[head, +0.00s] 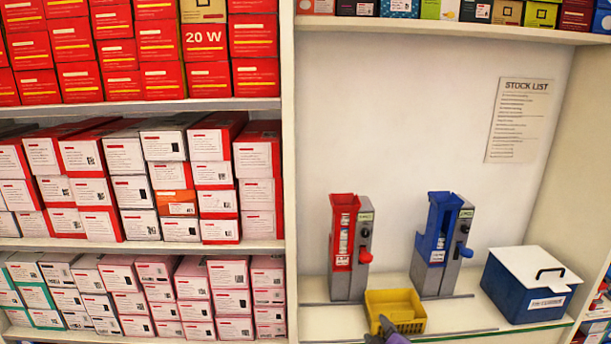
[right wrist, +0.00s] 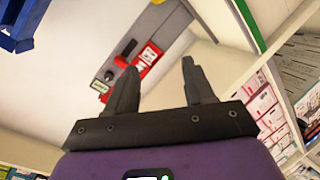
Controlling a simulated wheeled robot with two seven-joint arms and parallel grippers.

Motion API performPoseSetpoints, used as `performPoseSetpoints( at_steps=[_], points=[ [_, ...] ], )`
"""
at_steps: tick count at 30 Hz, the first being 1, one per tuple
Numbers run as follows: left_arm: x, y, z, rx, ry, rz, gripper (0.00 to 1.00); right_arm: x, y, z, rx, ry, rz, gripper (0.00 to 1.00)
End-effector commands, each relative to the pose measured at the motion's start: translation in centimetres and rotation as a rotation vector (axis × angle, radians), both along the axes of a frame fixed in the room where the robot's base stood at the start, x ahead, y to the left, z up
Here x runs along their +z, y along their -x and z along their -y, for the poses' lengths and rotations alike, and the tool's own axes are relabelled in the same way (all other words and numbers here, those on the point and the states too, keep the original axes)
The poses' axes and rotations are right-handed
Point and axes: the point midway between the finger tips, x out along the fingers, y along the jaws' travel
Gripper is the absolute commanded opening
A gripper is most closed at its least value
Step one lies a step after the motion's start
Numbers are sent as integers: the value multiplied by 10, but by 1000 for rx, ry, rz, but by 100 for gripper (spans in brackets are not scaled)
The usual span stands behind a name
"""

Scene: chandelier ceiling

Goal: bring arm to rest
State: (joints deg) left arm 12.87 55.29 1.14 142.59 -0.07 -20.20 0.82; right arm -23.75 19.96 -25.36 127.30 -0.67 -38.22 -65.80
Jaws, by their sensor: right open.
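My right gripper (head: 387,327) shows at the bottom edge of the head view, in front of the yellow basket (head: 396,303). Its purple body and dark fingertips are mostly cut off there. In the right wrist view the right gripper (right wrist: 158,85) has its two dark fingers spread apart with nothing between them. The yellow basket does not show in that view. My left gripper is in neither view.
A red-and-grey dispenser (head: 346,228) and a blue-and-grey dispenser (head: 438,240) stand upright on the shelf behind the basket. A blue box with a white lid (head: 527,283) stands at right. Shelves of packed boxes (head: 130,180) fill the left side.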

Motion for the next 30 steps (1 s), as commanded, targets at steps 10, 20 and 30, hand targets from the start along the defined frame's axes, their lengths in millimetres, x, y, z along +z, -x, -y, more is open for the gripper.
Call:
performPoseSetpoints(
  at_steps=[10,20,30],
  points=[
    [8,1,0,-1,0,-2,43,-198,87,-16,-214,-431,-576,53],
    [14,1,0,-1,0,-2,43,-321,255,-61,-691,-900,-1177,53],
    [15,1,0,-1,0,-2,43,-332,300,-80,-851,-1009,-1321,53]
  ],
)
